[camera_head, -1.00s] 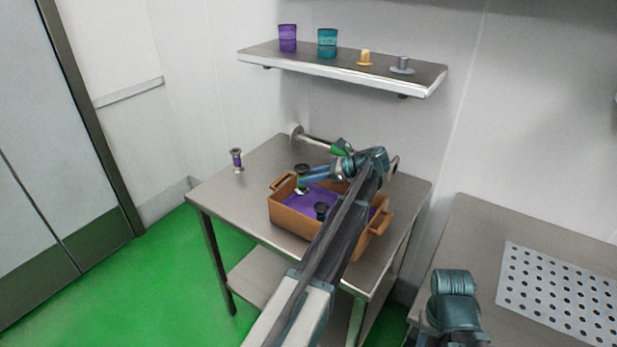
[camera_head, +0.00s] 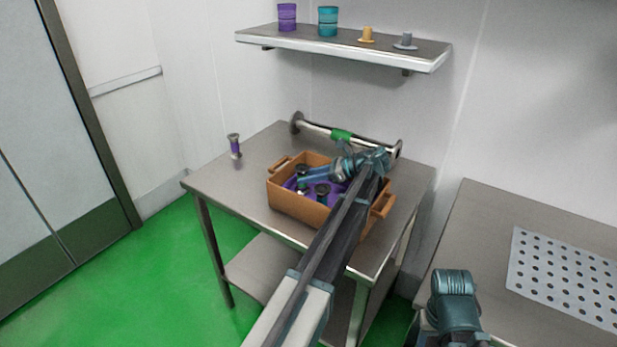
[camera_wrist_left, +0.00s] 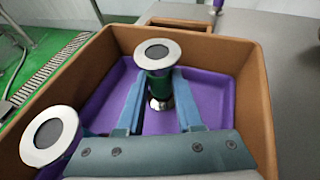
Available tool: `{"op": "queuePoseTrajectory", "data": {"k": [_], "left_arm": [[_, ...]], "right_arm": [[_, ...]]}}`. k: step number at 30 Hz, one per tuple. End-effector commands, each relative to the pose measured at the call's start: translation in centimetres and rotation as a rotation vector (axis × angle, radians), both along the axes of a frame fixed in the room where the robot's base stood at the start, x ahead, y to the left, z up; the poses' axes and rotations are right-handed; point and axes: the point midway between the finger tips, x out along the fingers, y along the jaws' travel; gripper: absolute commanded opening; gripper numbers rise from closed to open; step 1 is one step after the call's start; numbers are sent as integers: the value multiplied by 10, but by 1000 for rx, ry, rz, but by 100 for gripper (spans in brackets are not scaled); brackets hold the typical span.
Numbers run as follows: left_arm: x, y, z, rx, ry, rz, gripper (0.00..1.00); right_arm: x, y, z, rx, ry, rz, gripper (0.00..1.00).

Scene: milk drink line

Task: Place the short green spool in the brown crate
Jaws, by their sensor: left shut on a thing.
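The brown crate (camera_head: 300,208), with a purple floor, stands on the steel table. My left gripper (camera_wrist_left: 158,95) is inside the crate, shut on the short green spool (camera_wrist_left: 161,83), which has silver end discs. The spool is upright, its lower end at or just above the purple floor; I cannot tell if it touches. In the head view the spool (camera_head: 302,169) is partly hidden by the gripper. A second spool (camera_wrist_left: 50,135) stands in the crate to the left in the wrist view; its body is mostly hidden. My right gripper is not clearly in view.
A purple spool (camera_head: 234,146) stands on the table (camera_head: 222,185) left of the crate. A long spool with a green middle (camera_head: 340,135) lies behind the crate. Cups and small hat-shaped pieces sit on the wall shelf (camera_head: 340,50). A perforated plate (camera_head: 565,275) lies on the right table.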

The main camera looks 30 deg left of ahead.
Motion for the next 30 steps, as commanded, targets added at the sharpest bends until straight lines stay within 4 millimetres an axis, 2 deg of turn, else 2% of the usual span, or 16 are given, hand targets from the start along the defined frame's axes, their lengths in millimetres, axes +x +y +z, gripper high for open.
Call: {"op": "queuePoseTrajectory", "data": {"k": [17,18,23,30], "left_arm": [[0,0,-4,1,0,0,0],[0,0,-3,1,0,0,40],[0,0,-3,0,0,0,69],[0,0,-4,-1,0,0,70]], "right_arm": [[0,0,-5,0,0,0,50],[0,0,-4,0,0,0,50],[0,0,-3,0,0,0,50],[0,0,-4,0,0,0,50]]}}
